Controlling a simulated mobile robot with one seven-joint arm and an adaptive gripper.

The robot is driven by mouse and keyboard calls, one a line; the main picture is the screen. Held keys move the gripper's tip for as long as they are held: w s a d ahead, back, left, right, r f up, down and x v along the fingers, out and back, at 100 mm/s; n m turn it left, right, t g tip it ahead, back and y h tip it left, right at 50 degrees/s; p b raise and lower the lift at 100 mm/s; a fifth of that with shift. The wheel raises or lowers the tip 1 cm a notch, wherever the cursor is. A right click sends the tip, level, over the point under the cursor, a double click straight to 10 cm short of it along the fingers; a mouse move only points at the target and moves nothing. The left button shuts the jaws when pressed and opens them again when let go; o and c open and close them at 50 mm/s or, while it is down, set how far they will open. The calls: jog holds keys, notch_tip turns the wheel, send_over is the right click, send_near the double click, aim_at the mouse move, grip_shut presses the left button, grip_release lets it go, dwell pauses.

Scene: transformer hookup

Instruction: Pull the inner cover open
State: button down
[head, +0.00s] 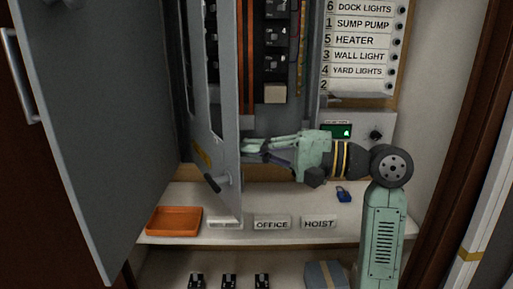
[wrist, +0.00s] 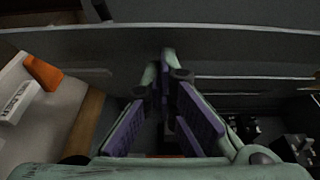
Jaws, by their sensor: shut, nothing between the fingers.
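The inner cover (head: 228,120) is a narrow grey panel with cut-outs, standing ajar and swung out to the left of the panel box. It has a dark-tipped handle (head: 218,182) and a yellow label low on its face. My gripper (head: 246,146) reaches in from the right, with its fingertips close to the cover's free edge, on the inner side. The fingers are shut and empty. In the wrist view the fingertips (wrist: 166,66) point at a grey plate (wrist: 235,55) that crosses the picture, apparently the cover; I cannot tell whether they touch it.
The grey outer door (head: 85,130) stands wide open at left. Breakers (head: 275,40) and orange wires fill the box. Below, a shelf holds an orange tray (head: 174,220), labels (head: 272,223) and a blue padlock (head: 343,194). A box with a green display (head: 337,131) is at right.

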jog(key=s+a+m+t, duration=0.1)
jog(key=s+a, duration=0.3)
jog(key=a, duration=0.4)
jog(key=shift+s+t+h, duration=0.25)
jog(key=shift+t+h, duration=0.15)
jog(key=shift+t, duration=0.1)
